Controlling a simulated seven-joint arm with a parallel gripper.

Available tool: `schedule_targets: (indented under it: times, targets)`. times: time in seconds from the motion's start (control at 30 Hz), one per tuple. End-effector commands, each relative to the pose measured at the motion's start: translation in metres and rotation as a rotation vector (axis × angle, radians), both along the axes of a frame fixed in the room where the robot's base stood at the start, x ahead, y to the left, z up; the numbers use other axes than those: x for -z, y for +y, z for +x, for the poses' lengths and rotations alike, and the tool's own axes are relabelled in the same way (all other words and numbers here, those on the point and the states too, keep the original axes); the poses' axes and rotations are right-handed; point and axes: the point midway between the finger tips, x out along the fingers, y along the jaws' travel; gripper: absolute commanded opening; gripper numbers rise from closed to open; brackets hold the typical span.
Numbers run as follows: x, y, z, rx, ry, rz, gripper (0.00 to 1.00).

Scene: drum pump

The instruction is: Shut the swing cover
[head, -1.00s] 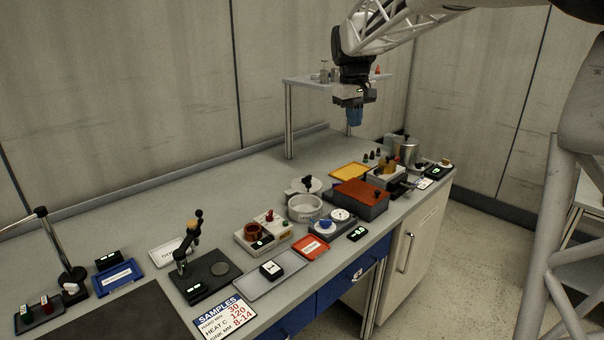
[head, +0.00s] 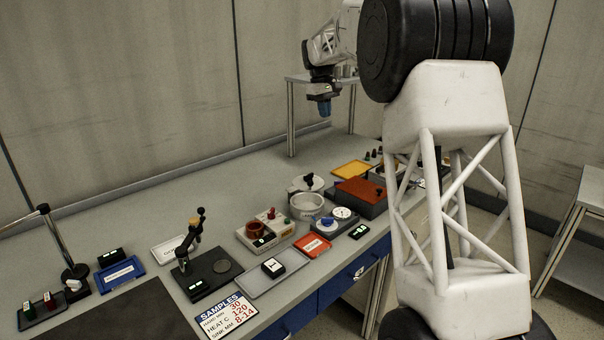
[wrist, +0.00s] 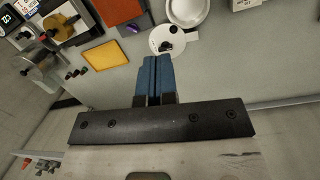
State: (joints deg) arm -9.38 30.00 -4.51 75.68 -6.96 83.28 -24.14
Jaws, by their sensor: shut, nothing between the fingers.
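The swing cover looks to be the white disc (head: 298,187) with a black knob, just behind the round white pot (head: 306,207). The disc sits off to the side of the pot, whose top is open. In the wrist view the disc (wrist: 158,36) lies beyond my fingertips, beside the pot (wrist: 187,10). My gripper (head: 324,112), with blue fingers, is shut and empty, high above the back of the bench. Its fingers (wrist: 151,62) are together in the wrist view. Any hinge between disc and pot is too small to make out.
An orange-topped box (head: 359,192) stands right of the pot. A yellow tray (head: 351,169) lies behind it. A raised shelf (head: 296,79) stands at the back. The bench left of the disc is clear. My arm hides the bench's right end in the head view.

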Motion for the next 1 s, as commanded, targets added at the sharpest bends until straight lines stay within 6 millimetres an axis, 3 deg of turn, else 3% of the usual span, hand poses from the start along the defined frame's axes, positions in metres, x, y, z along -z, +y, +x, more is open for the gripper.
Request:
schedule_targets:
  times: [0.5,1.0]
  targets:
    - [0.056,0.044,0.09,-0.095,0.06,-0.023,0.0]
    - [0.124,0.087,0.158,-0.185,0.118,-0.045,0.0]
